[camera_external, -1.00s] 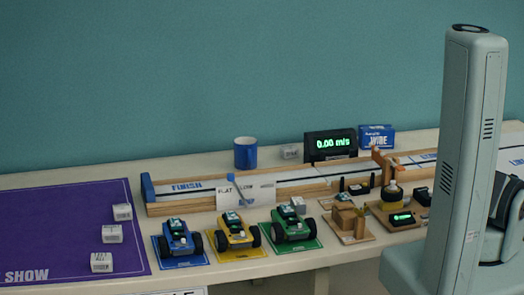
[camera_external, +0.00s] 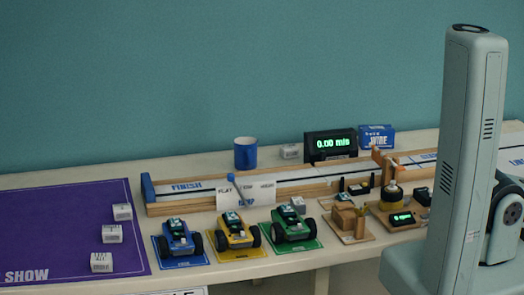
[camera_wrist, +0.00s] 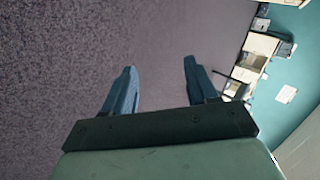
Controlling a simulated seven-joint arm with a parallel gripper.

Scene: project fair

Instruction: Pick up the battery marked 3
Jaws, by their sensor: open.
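My gripper (camera_wrist: 160,75) shows in the wrist view with its two blue-grey fingers apart and nothing between them. It faces the grey carpet, away from the table, and is not visible in the external view. I cannot make out a battery marked 3 in either view. In the external view, small white blocks with dark markings too small to read lie on the purple mat: one at the back (camera_external: 122,212), one in the middle (camera_external: 112,234) and one at the front (camera_external: 101,262). Another white block (camera_external: 298,204) is by the green car, and one (camera_external: 290,151) is by the speed display.
A blue car (camera_external: 177,238), a yellow car (camera_external: 235,232) and a green car (camera_external: 290,225) stand along the table's front edge. Behind them runs a wooden-sided track (camera_external: 180,207). A blue mug (camera_external: 245,153), a speed display (camera_external: 331,145) and a blue box (camera_external: 377,137) stand behind it.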

